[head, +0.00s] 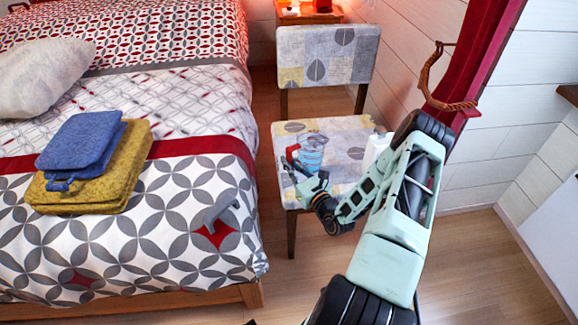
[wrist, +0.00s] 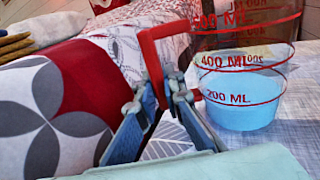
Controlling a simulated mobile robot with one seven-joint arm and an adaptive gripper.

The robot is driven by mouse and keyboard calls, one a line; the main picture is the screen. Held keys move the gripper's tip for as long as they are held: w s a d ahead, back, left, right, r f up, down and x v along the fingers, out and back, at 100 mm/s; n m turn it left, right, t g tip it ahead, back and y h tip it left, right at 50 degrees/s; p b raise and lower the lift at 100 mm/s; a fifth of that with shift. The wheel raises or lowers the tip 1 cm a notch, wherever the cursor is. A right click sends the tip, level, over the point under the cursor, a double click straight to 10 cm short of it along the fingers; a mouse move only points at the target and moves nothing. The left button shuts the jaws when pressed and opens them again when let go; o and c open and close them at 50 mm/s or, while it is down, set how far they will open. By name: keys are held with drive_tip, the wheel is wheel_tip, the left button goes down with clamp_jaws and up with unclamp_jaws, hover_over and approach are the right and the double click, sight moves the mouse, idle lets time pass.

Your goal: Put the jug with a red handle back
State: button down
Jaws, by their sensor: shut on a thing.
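The jug (head: 312,150) is a clear measuring cup with red markings, a red handle (wrist: 152,45) and some blue contents at the bottom. It is upright at the chair seat (head: 345,135), near the seat's left part. I cannot tell whether its base touches the seat. My gripper (head: 297,170) is shut on the red handle. In the wrist view, the fingers (wrist: 168,92) close around the handle's lower part, and the jug body (wrist: 245,85) stands to their right. The handle's lower end is partly hidden by the fingers.
A white object (head: 376,150) stands on the seat right of the jug, partly hidden by my arm. The bed (head: 150,235) is left, with folded blue (head: 80,145) and yellow (head: 95,185) towels and a grey object (head: 220,206). A red curtain (head: 465,65) hangs right. Floor at lower right is clear.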

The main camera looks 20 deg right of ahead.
drive_tip(key=shift+f, duration=0.15)
drive_tip(key=c, duration=2)
unclamp_jaws()
drive_tip(key=shift+c, duration=0.2)
